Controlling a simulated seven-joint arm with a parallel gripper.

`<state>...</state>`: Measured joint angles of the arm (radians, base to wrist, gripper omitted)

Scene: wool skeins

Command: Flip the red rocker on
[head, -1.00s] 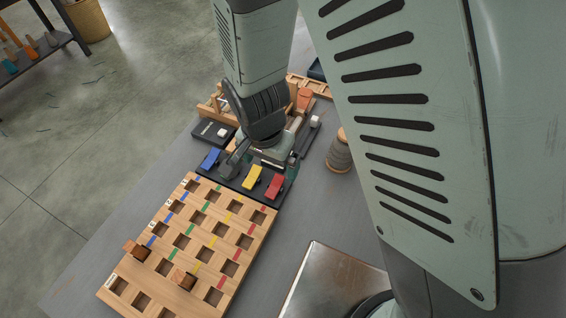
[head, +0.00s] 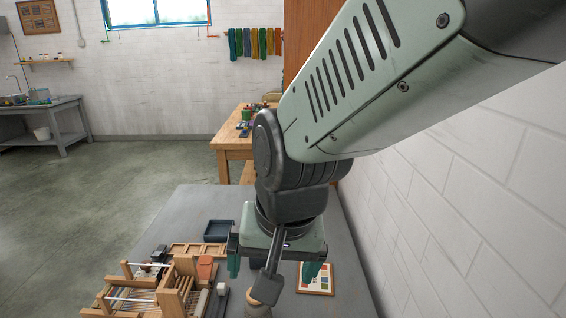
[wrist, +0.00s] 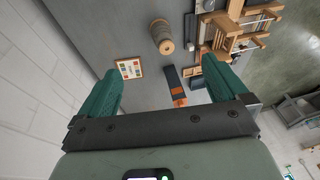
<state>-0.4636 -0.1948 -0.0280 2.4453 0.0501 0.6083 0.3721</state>
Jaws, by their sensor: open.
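The red rocker is in neither current view, and neither is the rocker panel. My gripper (head: 272,270) is open and empty, pointing down above the right side of the grey table in the head view. In the wrist view, its two teal fingers (wrist: 160,82) stand wide apart with nothing between them but the table and things lower down.
The wooden loom (head: 178,285) stands left of my gripper. A yarn cone (wrist: 161,37), a card with coloured squares (head: 316,279) and a dark block with an orange end (wrist: 173,76) lie below. A dark tray (head: 218,230) sits farther back. A white wall (head: 470,190) rises at right.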

